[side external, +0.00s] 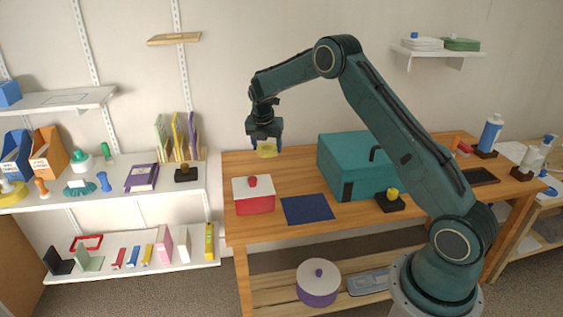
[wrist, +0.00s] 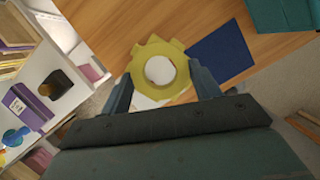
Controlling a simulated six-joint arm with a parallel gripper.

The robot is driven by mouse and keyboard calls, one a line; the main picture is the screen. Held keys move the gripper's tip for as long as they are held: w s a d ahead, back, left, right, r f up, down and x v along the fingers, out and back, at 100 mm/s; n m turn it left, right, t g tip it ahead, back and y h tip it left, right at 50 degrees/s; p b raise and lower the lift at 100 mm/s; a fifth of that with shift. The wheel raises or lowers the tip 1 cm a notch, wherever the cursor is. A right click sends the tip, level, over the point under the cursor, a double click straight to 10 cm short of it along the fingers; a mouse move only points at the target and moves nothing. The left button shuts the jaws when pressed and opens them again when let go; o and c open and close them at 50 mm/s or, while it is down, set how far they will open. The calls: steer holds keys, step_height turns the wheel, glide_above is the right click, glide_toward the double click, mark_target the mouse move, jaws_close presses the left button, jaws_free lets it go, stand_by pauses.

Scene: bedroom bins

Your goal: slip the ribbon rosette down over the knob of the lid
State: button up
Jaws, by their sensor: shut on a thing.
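The yellow ribbon rosette (side external: 267,151) is a flat ring with a round hole and short tails. My gripper (side external: 264,141) is shut on it and holds it above the back left of the wooden table. In the wrist view the rosette (wrist: 160,47) sits between both fingers, and white shows through its hole. The red box (side external: 254,206) with a white lid (side external: 240,186) stands below and slightly left of the rosette in the side view. A red knob (side external: 252,181) stands up from the lid. The rosette is well clear of the knob. The wrist view does not show the knob.
A dark blue mat (side external: 307,208) lies right of the box. A teal case (side external: 350,165) stands behind it. A black base with a yellow knob (side external: 392,199) sits farther right. White shelves (side external: 150,200) stand left. A purple pot (side external: 317,285) is on the lower shelf.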

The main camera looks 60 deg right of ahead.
steer(key=n, duration=0.2)
glide_above(252, 179)
steer(key=shift+a+f+t, duration=0.1)
steer(key=shift+f+t, duration=0.15)
steer(key=shift+t, duration=0.05)
steer(key=shift+f, duration=0.1)
steer(key=shift+f, duration=2.8)
steer(key=shift+f, duration=2.05)
steer(key=o, duration=1)
steer(key=shift+o, duration=0.2)
steer(key=shift+r, duration=0.1)
steer(key=v, duration=1.3)
steer(key=shift+r, duration=0.35)
